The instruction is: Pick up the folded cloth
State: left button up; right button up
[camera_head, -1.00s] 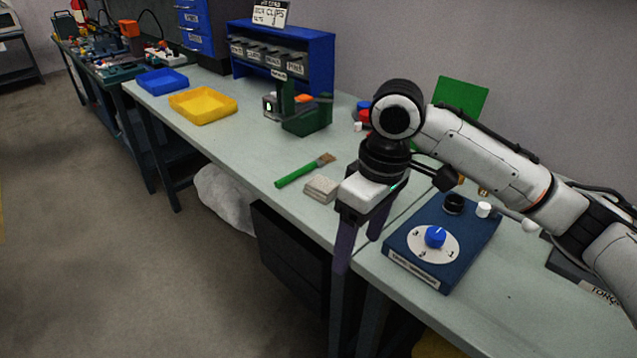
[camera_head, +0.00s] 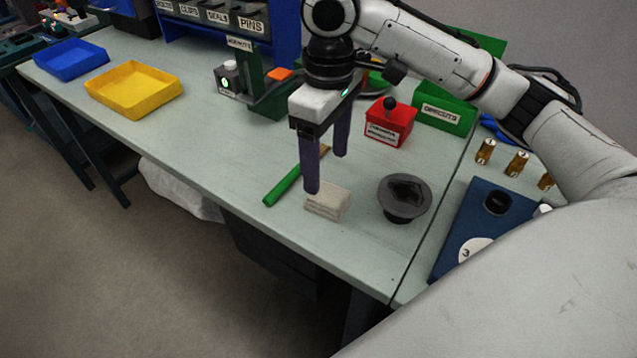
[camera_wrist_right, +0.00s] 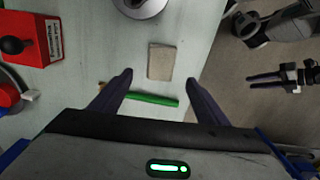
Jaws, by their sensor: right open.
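The folded cloth (camera_head: 327,203) is a small beige-grey stacked pad on the pale table, near its front edge. It also shows in the right wrist view (camera_wrist_right: 161,61) as a flat square. My right gripper (camera_head: 326,172) is open and empty, with its dark purple fingers pointing down above and just behind the cloth. In the right wrist view the cloth lies between and a little beyond the two fingertips (camera_wrist_right: 159,78).
A green-handled brush (camera_head: 283,186) lies just left of the cloth, partly behind a finger. A dark round container (camera_head: 404,198) stands to its right. A red box (camera_head: 389,124) and green bin (camera_head: 446,109) are behind.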

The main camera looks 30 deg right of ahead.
aim_at(328, 194)
jog(key=shift+s+f, duration=0.2)
jog(key=shift+f, duration=0.6)
jog(key=shift+s+f+b, duration=0.15)
jog(key=shift+f+b, duration=0.2)
jog(key=shift+f, duration=2.8)
jog(key=c, duration=1.1)
